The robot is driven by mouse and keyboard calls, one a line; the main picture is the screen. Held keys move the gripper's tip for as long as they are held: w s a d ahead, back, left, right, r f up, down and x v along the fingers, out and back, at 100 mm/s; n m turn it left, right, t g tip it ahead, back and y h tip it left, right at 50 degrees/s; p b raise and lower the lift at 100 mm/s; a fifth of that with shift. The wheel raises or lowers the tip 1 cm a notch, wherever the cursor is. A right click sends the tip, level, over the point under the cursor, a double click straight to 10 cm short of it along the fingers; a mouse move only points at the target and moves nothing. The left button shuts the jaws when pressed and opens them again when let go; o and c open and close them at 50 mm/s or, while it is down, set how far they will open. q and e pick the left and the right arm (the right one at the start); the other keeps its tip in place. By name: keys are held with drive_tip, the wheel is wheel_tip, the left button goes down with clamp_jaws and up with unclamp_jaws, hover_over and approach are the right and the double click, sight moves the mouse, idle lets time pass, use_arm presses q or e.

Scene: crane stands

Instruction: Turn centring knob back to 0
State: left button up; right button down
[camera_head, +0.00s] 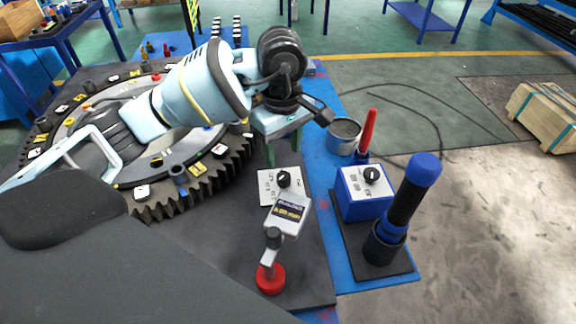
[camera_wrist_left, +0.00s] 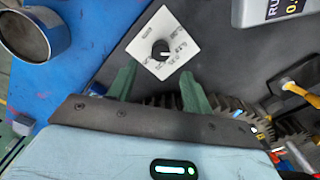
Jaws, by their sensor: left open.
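A black round knob (camera_head: 284,180) sits on a white square dial plate (camera_head: 266,189) on the dark base beside the gear ring. In the left wrist view the same knob (camera_wrist_left: 161,50) shows in the middle of its white plate (camera_wrist_left: 184,49), with small marks around it that I cannot read. A second black knob (camera_head: 371,174) sits on a blue box with a white top. My left gripper (camera_head: 283,157) is open and empty, just behind and above the first knob. Its green fingers (camera_wrist_left: 158,70) are spread, apart from the knob. My right gripper is not in view.
A grey gauge with a display (camera_head: 290,209) stands on a red foot (camera_head: 270,279) in front of the plate. The toothed ring (camera_head: 222,167) lies left. A metal cup (camera_head: 344,136), a red spike (camera_head: 369,130) and a blue-black handle (camera_head: 410,198) stand right.

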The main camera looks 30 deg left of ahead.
sight(283, 175)
use_arm(q)
drive_tip(key=shift+s+f, duration=0.15)
drive_tip(key=shift+f, duration=0.1)
wheel_tip(283, 175, down, 7)
drive_tip(key=shift+f, duration=0.15)
drive_tip(key=c, duration=1)
